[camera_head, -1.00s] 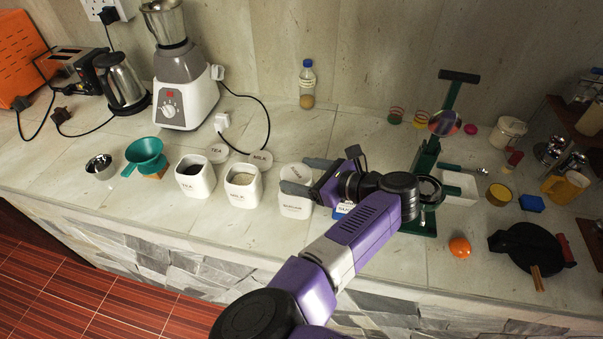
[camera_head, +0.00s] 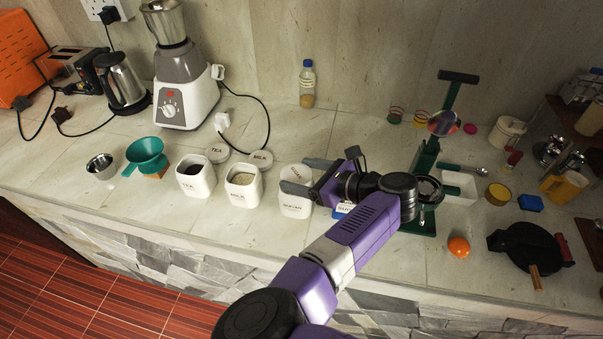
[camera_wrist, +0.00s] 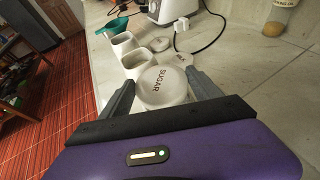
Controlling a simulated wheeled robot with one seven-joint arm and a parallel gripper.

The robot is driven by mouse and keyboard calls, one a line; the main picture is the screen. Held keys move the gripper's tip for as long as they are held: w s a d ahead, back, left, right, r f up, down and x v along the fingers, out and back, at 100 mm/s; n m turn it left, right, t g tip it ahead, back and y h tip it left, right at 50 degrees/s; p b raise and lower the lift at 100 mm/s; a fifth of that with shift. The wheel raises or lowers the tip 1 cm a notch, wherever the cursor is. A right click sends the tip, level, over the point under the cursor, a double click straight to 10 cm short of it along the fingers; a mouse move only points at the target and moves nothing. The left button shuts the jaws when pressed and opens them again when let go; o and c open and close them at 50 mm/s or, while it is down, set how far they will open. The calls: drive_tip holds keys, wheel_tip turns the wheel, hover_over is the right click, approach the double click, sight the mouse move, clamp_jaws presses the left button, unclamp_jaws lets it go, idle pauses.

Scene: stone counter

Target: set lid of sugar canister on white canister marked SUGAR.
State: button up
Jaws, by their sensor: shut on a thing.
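The round white lid marked SUGAR (camera_wrist: 162,84) sits between the two fingers of my gripper (camera_wrist: 162,92) in the wrist view. It also shows between the fingers in the head view (camera_head: 297,173). My gripper (camera_head: 294,174) is shut on the lid from its two sides, over the white SUGAR canister (camera_head: 295,208). The lid is level or nearly so and covers the canister's mouth from view. I cannot tell whether it rests on the rim or is just above it. The canister stands upright on the counter.
Open white TEA (camera_head: 195,180) and MILK (camera_head: 243,189) canisters stand left of the SUGAR canister. Their lids (camera_head: 217,152) (camera_head: 261,159) lie behind them. A green stand (camera_head: 427,160) is close on the right. A bottle (camera_head: 307,85) stands at the back.

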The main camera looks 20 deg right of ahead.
drive_tip(key=shift+f+b, duration=0.35)
drive_tip(key=shift+f, duration=0.4)
drive_tip(key=shift+r+p, duration=0.85)
drive_tip(key=shift+p, duration=0.35)
idle(0.6)
drive_tip(key=shift+f+b, duration=0.45)
drive_tip(key=shift+f, duration=0.4)
idle(0.5)
drive_tip(key=o, duration=1.1)
drive_tip(key=shift+p+v, duration=1.2)
drive_tip(key=shift+v, duration=0.15)
drive_tip(key=shift+s+d+r, duration=0.15)
drive_tip(key=shift+s, duration=0.05)
drive_tip(key=shift+v, duration=3.85)
drive_tip(key=shift+s, duration=0.15)
